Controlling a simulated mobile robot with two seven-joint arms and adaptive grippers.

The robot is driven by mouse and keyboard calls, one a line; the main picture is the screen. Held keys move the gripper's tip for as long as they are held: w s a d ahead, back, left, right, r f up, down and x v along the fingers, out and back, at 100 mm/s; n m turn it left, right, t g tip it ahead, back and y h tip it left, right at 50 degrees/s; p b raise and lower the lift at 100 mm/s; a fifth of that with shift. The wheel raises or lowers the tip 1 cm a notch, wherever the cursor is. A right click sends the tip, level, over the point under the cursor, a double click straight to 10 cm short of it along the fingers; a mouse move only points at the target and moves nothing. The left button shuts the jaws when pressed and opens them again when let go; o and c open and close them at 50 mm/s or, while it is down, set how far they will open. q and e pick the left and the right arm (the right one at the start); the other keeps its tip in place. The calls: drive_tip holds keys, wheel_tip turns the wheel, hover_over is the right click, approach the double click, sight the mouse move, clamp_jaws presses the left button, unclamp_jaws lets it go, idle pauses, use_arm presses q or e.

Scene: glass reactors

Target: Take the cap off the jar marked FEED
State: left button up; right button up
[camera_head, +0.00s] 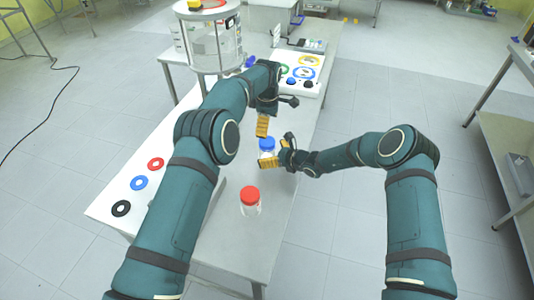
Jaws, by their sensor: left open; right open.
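A clear jar with a blue cap (267,145) stands on the table in the middle of the view. A second clear jar with a red cap (250,195) stands nearer to me. I cannot read a label on either jar, so I cannot tell which is marked FEED. My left gripper (264,126) is open, with its yellow finger pads just above and behind the blue cap. My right gripper (275,156) is open at the right side of the blue-capped jar, with a yellow pad in front of its lower part. I cannot tell if it touches the jar.
A long white table (236,247) runs under the jars. Red, blue and black rings (139,182) lie at its left. A glass reactor (214,42) stands at the back left. A white panel with coloured rings and knobs (300,72) lies behind my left gripper. A shelf (509,150) stands at the right.

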drive_tip(key=shift+x, duration=1.5)
